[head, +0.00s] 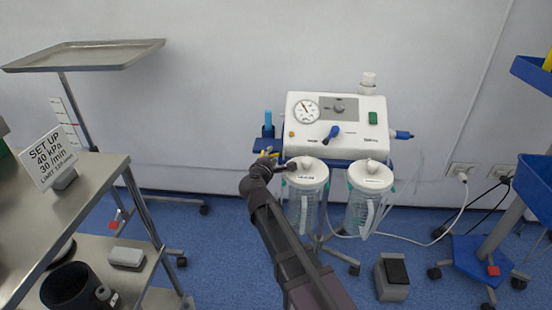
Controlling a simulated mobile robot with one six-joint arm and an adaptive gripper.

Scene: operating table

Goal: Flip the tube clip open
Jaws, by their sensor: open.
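My arm rises from the bottom of the head view to the left side of the suction unit (338,126). My gripper (277,164) is open beside the lid of the left canister (307,175). It looks small and dark here, and its fingertips are hard to separate from what is behind. My arm hides part of the left canister's side.
A right canister (370,181) hangs beside the left one, with clear tubing near it. A steel cart (98,178) with a sign (47,160) stands at left, below a raised tray (85,55). A foot pedal (392,279) and cables lie on the floor; a blue trolley stands right.

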